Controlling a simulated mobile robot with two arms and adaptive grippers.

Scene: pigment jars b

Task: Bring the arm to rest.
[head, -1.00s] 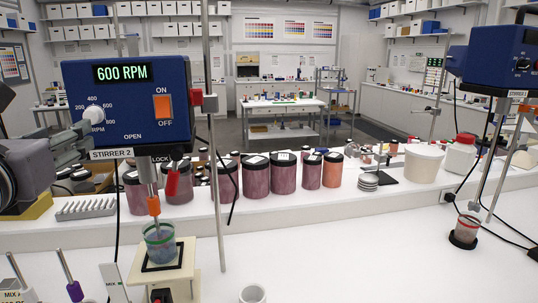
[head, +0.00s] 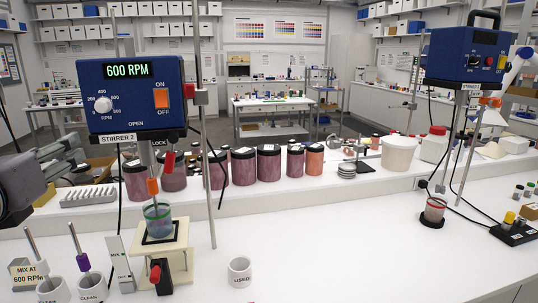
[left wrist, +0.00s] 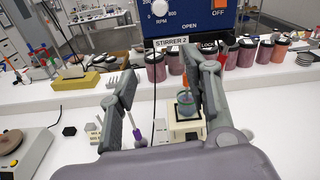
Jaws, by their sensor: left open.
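My left gripper (head: 66,164) is at the left edge of the head view, in front of the back ledge. In the left wrist view its two grey fingers (left wrist: 156,68) stand wide apart with nothing between them. Stirrer 2 (head: 130,95), a blue unit reading 600 RPM, stands right of it. Under the stirrer, a glass beaker with blue-green contents (head: 158,221) stands on a cream base (head: 178,262), the stirring shaft reaching into it. The gripper is apart from both. My right gripper is not in view.
Rods stand in two "clean" cups (head: 92,287) at front left; an empty "used" cup (head: 240,271) stands right. Lidded pigment jars (head: 243,166) line the ledge. A second blue stirrer (head: 467,55) with a beaker (head: 434,210) is at right.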

